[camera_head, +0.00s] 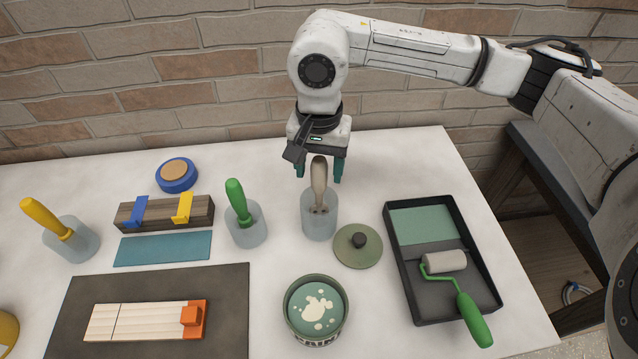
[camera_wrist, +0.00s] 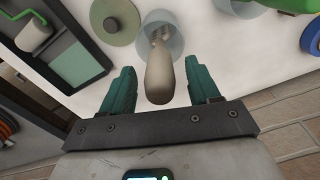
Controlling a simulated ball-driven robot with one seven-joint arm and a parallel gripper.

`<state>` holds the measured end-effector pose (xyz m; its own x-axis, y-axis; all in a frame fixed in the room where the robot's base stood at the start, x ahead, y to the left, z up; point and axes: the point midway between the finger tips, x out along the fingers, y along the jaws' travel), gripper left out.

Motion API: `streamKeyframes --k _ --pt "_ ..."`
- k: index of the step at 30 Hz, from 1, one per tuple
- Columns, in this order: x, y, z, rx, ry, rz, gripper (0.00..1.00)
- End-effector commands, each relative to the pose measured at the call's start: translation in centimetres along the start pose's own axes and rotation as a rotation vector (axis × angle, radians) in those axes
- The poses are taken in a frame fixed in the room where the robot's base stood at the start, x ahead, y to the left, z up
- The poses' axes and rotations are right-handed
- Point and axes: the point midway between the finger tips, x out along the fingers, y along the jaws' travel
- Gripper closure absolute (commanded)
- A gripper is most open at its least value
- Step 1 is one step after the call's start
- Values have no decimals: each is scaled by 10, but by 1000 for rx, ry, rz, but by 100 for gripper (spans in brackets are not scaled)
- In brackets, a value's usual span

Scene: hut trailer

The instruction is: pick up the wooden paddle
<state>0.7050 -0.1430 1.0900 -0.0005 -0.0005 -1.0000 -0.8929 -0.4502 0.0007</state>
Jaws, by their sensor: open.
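The wooden paddle (camera_head: 319,180) stands upright in a translucent cup (camera_head: 320,225) at the middle of the table. Its rounded end points up and its lower part is inside the cup. My gripper (camera_head: 320,172) is above the cup with its teal fingers pointing down, one on each side of the paddle's top. In the wrist view the paddle (camera_wrist: 159,80) lies between the two open fingers (camera_wrist: 161,88), with a gap on both sides. I cannot tell from these views how deep the fingers reach along it.
A round green lid (camera_head: 358,248) lies right of the cup, and an open paint can (camera_head: 315,308) stands in front. A black tray (camera_head: 400,275) with a roller is at the right. A green-handled tool (camera_head: 236,195) stands in another cup on the left. A brick wall is behind.

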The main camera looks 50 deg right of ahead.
Motion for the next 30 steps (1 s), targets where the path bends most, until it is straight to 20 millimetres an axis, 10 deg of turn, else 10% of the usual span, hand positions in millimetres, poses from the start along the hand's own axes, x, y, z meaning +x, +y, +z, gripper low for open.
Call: streamKeyframes --k 14,30 --pt "22 0 0 0 0 -1 40" --pt "22 0 0 0 0 -1 92"
